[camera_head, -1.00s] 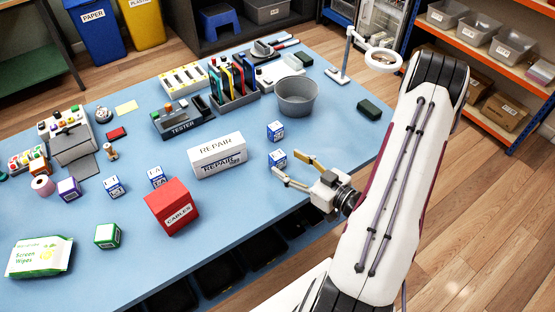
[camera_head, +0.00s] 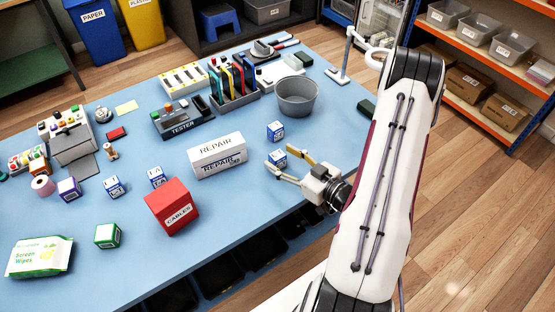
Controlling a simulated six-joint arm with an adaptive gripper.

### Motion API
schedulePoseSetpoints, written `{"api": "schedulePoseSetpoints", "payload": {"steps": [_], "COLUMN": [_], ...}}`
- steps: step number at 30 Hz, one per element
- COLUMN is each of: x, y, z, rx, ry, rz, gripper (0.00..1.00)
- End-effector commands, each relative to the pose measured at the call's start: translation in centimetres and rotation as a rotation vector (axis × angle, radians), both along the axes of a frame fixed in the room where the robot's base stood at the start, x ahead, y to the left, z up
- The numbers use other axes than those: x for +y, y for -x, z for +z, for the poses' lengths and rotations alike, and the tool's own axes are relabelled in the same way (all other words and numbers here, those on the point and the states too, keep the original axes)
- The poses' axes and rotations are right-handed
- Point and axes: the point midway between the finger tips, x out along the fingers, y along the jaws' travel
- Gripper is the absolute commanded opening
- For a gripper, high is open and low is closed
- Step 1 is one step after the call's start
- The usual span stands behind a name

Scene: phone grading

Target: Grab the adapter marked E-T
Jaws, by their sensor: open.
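Several small adapter cubes stand on the blue table. Two blue-and-white cubes are right of the REPAIR box: a farther cube (camera_head: 275,130) and a nearer cube (camera_head: 277,158). A purple cube (camera_head: 69,189) and a green cube (camera_head: 107,235) are farther left. The markings are too small to read surely, so I cannot tell which is E-T. My gripper (camera_head: 285,164) is open, its fingers at the nearer right cube; contact cannot be told.
The white REPAIR box (camera_head: 217,155) and red CABLES box (camera_head: 171,206) stand left of my gripper. A grey bin (camera_head: 297,96) is behind the right cubes. The table's front edge runs below my gripper.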

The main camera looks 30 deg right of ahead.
Motion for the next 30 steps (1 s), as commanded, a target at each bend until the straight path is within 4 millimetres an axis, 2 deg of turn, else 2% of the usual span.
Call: {"api": "schedulePoseSetpoints", "payload": {"steps": [9,26,28,30], "x": [0.4,0.4,0.4,0.4], "y": [-2.1,-2.3,-2.3,-2.3], "z": [-0.3,-0.4,-0.4,-0.4], "rx": [0.0,0.0,0.0,0.0], "ry": [0.001,0.0,0.0,0.0], "rz": [0.001,0.0,0.0,0.0], "gripper": [0.53,0.53,0.4,0.22]}}
